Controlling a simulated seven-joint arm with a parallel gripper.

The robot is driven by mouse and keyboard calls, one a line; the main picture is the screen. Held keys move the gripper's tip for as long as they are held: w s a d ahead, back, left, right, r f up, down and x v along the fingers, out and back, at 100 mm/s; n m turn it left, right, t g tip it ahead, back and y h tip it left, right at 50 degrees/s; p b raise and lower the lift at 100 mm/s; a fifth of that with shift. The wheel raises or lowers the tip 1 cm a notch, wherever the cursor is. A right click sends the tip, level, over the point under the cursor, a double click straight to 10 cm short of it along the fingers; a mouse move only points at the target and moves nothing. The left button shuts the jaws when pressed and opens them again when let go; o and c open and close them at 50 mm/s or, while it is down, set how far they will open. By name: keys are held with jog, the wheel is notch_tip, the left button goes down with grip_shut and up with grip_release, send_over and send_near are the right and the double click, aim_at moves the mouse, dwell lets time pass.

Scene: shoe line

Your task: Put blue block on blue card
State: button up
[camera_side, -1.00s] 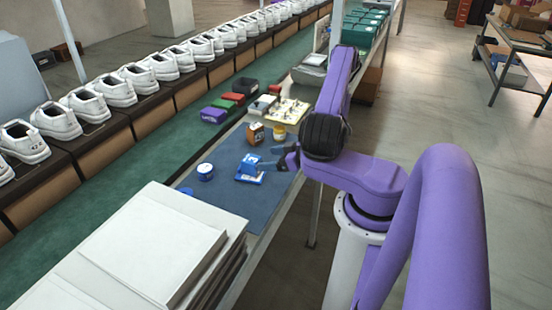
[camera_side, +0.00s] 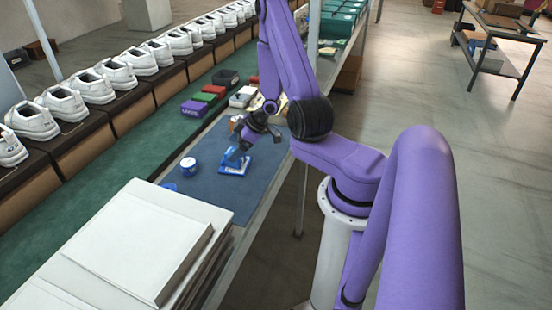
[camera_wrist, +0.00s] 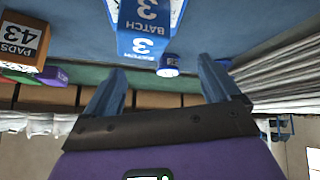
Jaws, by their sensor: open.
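The blue block (camera_side: 231,157) stands on the blue card (camera_side: 234,171), which lies on the blue mat. In the wrist view the block (camera_wrist: 143,44) shows two faces marked "BATCH 3", and a white-edged strip of the card (camera_wrist: 180,12) shows beside it. My gripper (camera_side: 243,146) is close above and behind the block in the side view; it hides part of it. In the wrist view the two blue fingers of my gripper (camera_wrist: 162,65) are spread apart with nothing held. The block lies beyond the fingertips, not between them.
A white-and-blue tin (camera_side: 188,166) stands left of the card. An orange box (camera_wrist: 22,42) marked "PADS 43" stands near. Purple, green and red boxes (camera_side: 205,98) line the belt side. A white carton stack (camera_side: 130,235) rises in front. The mat (camera_side: 215,198) is free in front of the card.

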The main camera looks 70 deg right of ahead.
jog(key=w+a+r+n+g+h, duration=0.2)
jog(key=w+a+r+n+g, duration=0.15)
jog(key=a+r, duration=0.45)
jog(key=s+a+r, duration=0.2)
jog(key=a+r, duration=0.1)
jog(key=a, duration=0.2)
jog(key=s+a+r, duration=0.2)
jog(key=s+a, duration=0.1)
jog(key=a, duration=0.2)
jog(key=s+a+r+n+g, duration=0.1)
jog(key=s+a+r, duration=0.1)
jog(key=s, duration=0.5)
jog(key=s+a+r+n+g, duration=0.1)
jog(key=s+a+r, duration=0.2)
jog(key=s, duration=0.5)
jog(key=s+a+r+n+g, duration=0.1)
jog(key=s+a+r, duration=0.1)
jog(key=s, duration=0.5)
jog(key=shift+s+a+r+n+g+y, duration=0.25)
jog(key=shift+r+n+g+y, duration=0.1)
jog(key=shift+r, duration=0.1)
